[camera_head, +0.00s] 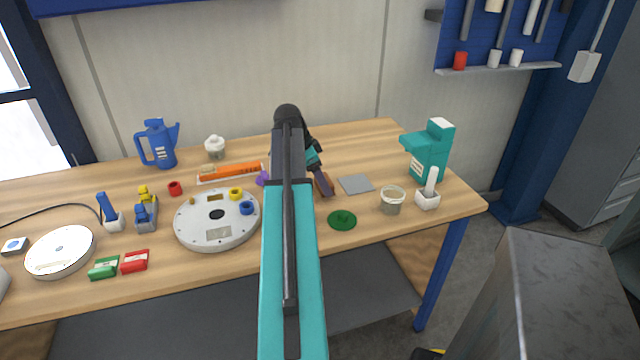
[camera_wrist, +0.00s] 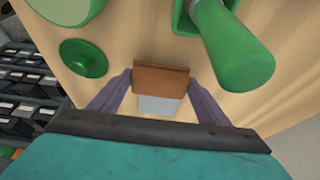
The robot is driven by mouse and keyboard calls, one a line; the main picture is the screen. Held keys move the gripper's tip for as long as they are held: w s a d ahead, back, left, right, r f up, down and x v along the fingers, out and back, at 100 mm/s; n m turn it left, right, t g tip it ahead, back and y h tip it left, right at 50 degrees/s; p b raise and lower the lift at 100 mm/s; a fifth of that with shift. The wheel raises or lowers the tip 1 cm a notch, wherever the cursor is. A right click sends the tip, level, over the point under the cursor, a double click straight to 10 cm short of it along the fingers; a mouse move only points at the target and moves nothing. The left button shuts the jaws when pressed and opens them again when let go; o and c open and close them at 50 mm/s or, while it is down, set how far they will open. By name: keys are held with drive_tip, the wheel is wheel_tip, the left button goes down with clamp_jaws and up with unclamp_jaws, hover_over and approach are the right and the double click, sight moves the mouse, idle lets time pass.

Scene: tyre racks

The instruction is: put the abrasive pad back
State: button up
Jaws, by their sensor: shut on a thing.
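My gripper (camera_head: 322,185) reaches over the right part of the workbench, left of a flat grey square (camera_head: 356,184) lying on the top. In the wrist view my gripper (camera_wrist: 160,78) has its two purple-grey fingers on either side of a brown pad (camera_wrist: 161,78), shut on it. The pad shows as a small orange-brown patch (camera_head: 331,180) beside the fingers in the head view, partly hidden by them. A pale grey patch (camera_wrist: 159,104) shows just below the brown face in the wrist view; I cannot tell whether it is part of the pad.
A green disc (camera_head: 342,220) lies in front of the grey square. A round grey plate (camera_head: 190,232) lies left of my arm.

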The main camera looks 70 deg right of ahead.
drive_tip(key=shift+f, duration=0.85)
drive_tip(key=shift+f, duration=0.2)
drive_tip(key=o, duration=0.9)
drive_tip(key=shift+o, duration=0.2)
drive_tip(key=shift+r, duration=0.15)
drive_tip(key=b+v, duration=0.1)
drive_tip(key=v, duration=1.1)
